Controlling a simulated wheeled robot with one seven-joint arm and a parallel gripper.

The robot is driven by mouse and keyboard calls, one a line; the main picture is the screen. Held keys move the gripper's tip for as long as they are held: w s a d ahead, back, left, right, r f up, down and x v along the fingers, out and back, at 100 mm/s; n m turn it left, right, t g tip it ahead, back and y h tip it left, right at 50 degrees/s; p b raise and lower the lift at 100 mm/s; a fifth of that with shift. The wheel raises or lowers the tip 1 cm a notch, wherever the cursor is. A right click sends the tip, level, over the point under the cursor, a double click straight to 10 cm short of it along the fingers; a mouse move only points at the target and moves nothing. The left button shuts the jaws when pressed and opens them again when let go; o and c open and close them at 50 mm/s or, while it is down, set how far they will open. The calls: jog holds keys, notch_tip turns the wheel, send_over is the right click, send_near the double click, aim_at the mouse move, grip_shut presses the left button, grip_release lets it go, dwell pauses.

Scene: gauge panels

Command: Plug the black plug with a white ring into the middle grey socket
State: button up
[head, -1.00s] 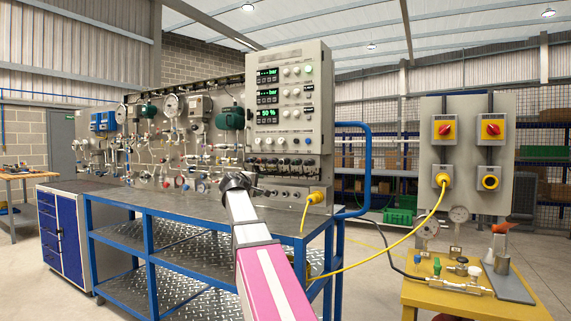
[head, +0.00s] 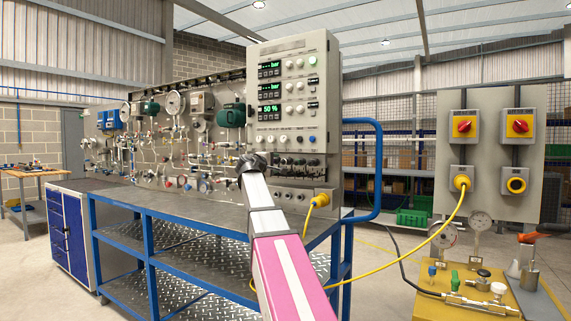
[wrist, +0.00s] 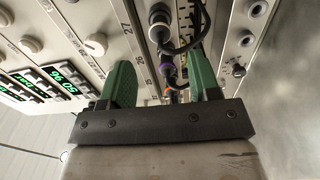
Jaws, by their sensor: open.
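In the wrist view, a black plug (wrist: 160,26) with a pale ring and a black cable sits in a row on the panel, near the top of the picture. A purple-ringed plug (wrist: 167,70) is closer to my fingers. My gripper (wrist: 160,84) is open, its two green fingers apart, with nothing clearly held between them. A strip to the right carries several sockets, among them a greyish one (wrist: 246,38) between two others; I cannot tell for sure that it is the middle grey socket. In the head view, my dark gripper end (head: 253,162) hides part of the panel's lower left.
The grey control panel (head: 293,90) with green displays stands on a blue-framed bench (head: 165,212). A yellow plug (head: 321,200) and its cable (head: 405,248) run to the switch panel (head: 490,160) at right. A yellow table (head: 470,306) stands at front right.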

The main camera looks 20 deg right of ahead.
aim_at(282, 162)
jog(key=shift+x, duration=4.4)
grip_shut()
jog(key=shift+a, duration=0.1)
jog(key=shift+v, duration=2.95)
